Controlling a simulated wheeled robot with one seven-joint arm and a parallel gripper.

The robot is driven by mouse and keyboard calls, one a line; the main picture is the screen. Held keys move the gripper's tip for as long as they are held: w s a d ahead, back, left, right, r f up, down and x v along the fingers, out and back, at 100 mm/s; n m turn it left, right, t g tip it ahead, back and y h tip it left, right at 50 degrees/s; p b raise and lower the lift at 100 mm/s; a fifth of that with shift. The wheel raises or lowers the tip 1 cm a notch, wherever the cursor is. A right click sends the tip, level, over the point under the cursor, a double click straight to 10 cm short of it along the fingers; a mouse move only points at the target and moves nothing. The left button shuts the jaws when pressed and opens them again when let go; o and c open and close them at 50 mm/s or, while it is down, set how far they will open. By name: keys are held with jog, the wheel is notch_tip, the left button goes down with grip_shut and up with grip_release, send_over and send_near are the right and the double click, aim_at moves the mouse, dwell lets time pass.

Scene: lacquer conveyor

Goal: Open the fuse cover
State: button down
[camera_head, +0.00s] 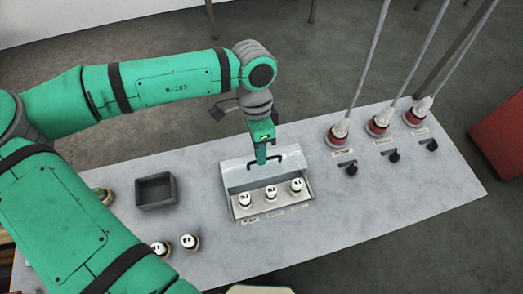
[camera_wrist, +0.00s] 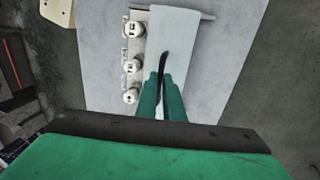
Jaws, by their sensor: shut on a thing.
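In the wrist view the cover (camera_wrist: 181,38) lies beside the row of fuses (camera_wrist: 133,66). My gripper (camera_head: 261,158) reaches down to the cover from above. In the wrist view my gripper (camera_wrist: 162,83) is shut on the thin dark handle (camera_wrist: 162,64) of the cover. The grasped part of the handle is hidden between the fingers.
A dark empty tray (camera_head: 156,191) sits left of the fuse box on the grey worktop (camera_head: 350,215). Two loose fuses (camera_head: 189,242) stand at the front left.

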jog(key=shift+w, duration=0.15)
jog(key=shift+w+a, duration=0.25)
jog(key=shift+w, duration=0.6)
jog(key=shift+w+a, duration=0.25)
jog(key=shift+w, duration=0.55)
jog(key=c, duration=1.9)
grip_release()
jog(key=shift+d, duration=0.1)
notch_tip(320, 180, up, 11)
jog(key=w, duration=0.2)
jog(key=shift+a+f, duration=0.15)
jog(key=shift+a, duration=0.25)
jog(key=shift+w, duration=0.15)
